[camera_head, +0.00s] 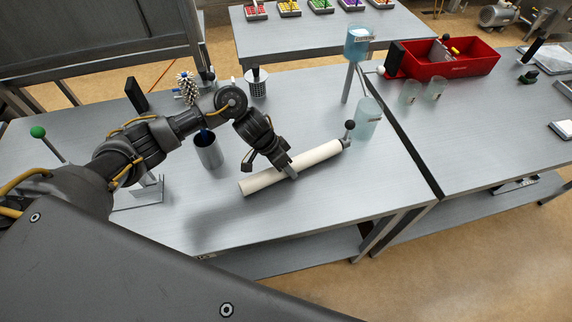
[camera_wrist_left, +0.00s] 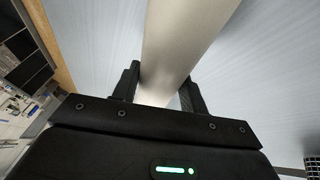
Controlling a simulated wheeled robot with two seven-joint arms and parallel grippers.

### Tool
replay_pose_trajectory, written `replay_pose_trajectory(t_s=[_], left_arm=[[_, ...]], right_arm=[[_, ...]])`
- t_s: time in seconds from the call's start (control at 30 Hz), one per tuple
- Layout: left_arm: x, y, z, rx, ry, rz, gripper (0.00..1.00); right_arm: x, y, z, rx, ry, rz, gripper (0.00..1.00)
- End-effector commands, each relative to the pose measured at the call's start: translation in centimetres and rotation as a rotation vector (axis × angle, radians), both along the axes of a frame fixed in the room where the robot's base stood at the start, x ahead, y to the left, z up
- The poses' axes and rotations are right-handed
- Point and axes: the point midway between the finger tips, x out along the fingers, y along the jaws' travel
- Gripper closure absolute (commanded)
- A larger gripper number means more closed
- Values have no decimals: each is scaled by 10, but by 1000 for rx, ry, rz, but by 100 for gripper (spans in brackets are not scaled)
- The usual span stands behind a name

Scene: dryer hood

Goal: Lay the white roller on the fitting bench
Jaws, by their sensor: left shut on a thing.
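The white roller (camera_head: 312,160) is a long pale cylinder that lies slanted over the front part of the grey metal bench (camera_head: 240,220). My left gripper (camera_head: 290,172) is shut on the white roller, nearer its left end. In the left wrist view the white roller (camera_wrist_left: 182,45) runs up between the two dark fingers of my left gripper (camera_wrist_left: 160,92). I cannot tell whether the roller touches the bench top or hangs just above it. My right gripper is not in view.
A stand with pale blue cylinders (camera_head: 367,120) is just beyond the roller's right end. A red bin (camera_head: 455,65) sits on the right-hand bench. The bench front is bare.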

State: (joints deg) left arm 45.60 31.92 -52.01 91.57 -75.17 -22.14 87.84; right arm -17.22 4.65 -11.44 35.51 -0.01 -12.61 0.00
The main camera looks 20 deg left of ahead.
Motion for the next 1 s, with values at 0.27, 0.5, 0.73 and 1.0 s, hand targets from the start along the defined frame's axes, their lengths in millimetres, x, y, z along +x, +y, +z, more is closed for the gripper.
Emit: replay_pose_trajectory(t_s=[0.27,0.5,0.73,1.0], left_arm=[[1,0,1,-2,-2,1,98],[1,-1,-1,-2,-2,1,98],[1,-1,-4,-2,-2,2,98],[1,-1,-7,-1,-1,1,53]], right_arm=[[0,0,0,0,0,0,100],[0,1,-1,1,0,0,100],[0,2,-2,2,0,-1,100],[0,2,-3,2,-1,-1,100]])
